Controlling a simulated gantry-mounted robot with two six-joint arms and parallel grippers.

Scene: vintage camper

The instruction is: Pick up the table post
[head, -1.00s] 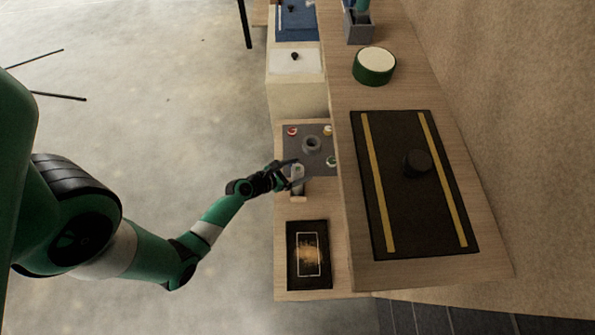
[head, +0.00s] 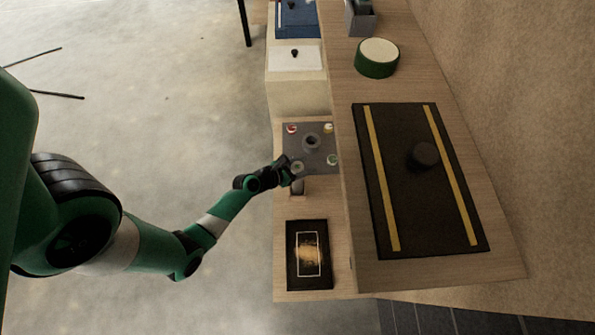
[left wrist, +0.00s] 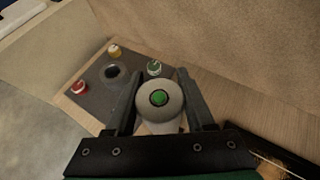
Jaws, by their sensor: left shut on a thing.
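The table post (left wrist: 170,107) is a pale grey rounded piece with a green spot on its top. In the left wrist view it sits between the two dark fingers of my left gripper (left wrist: 159,80), which is shut on it. Its lower part is mostly hidden by the gripper. In the head view my left gripper (head: 291,170) is at the near left edge of a grey plate (head: 311,165), and the post is small and partly covered there. My right gripper is not in view.
The plate has a dark-centred ring (head: 311,141) and red (head: 292,128), yellow (head: 328,127) and green (head: 333,160) round pieces. A black framed panel (head: 307,254) lies nearer. The higher counter to the right holds a black striped mat (head: 400,190) and a green-sided round tin (head: 377,58).

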